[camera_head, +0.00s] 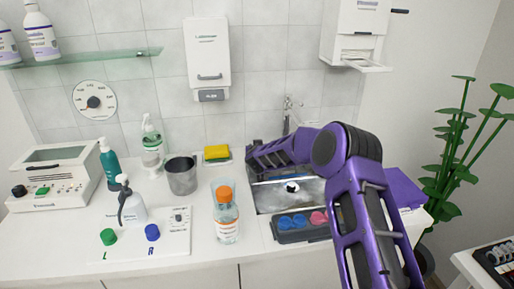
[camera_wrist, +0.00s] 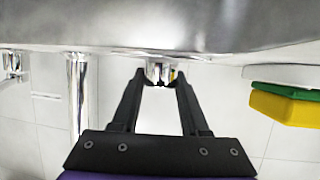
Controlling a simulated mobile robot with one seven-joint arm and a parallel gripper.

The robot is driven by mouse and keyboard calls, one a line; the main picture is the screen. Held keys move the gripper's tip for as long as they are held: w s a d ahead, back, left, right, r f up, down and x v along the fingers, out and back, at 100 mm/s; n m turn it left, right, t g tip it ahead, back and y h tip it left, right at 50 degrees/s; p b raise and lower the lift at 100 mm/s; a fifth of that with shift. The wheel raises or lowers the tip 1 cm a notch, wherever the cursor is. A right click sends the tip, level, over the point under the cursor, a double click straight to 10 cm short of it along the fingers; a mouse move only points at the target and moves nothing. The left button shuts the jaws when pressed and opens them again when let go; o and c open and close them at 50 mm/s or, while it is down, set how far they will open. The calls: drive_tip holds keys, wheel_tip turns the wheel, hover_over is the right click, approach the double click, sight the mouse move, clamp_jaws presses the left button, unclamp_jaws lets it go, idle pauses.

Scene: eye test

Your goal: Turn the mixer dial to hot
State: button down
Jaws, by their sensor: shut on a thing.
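In the wrist view my gripper (camera_wrist: 160,75) has its two black fingers on either side of a small shiny metal part (camera_wrist: 159,72), and holds it between the tips. I cannot tell surely whether this part is the mixer dial; its markings do not show. A chrome tap pipe (camera_wrist: 77,100) stands to its left. In the head view the chrome tap (camera_head: 287,110) rises behind the sink (camera_head: 262,199), and my purple arm hides my fingertips. A round white wall dial (camera_head: 82,106) with a black knob hangs at the left, apart from my gripper.
A yellow and green sponge (camera_wrist: 285,108) is at the right in the wrist view. A metal cup (camera_head: 182,178), an orange-capped bottle (camera_head: 227,224) and a dark tray (camera_head: 290,238) stand near the sink. A panel (camera_head: 165,240) with coloured knobs lies at the front left.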

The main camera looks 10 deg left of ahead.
drive_tip(key=shift+c, duration=2.1)
unclamp_jaws()
drive_tip(key=v, duration=1.7)
drive_tip(key=shift+s, duration=0.2)
drive_tip(key=shift+d, duration=0.15)
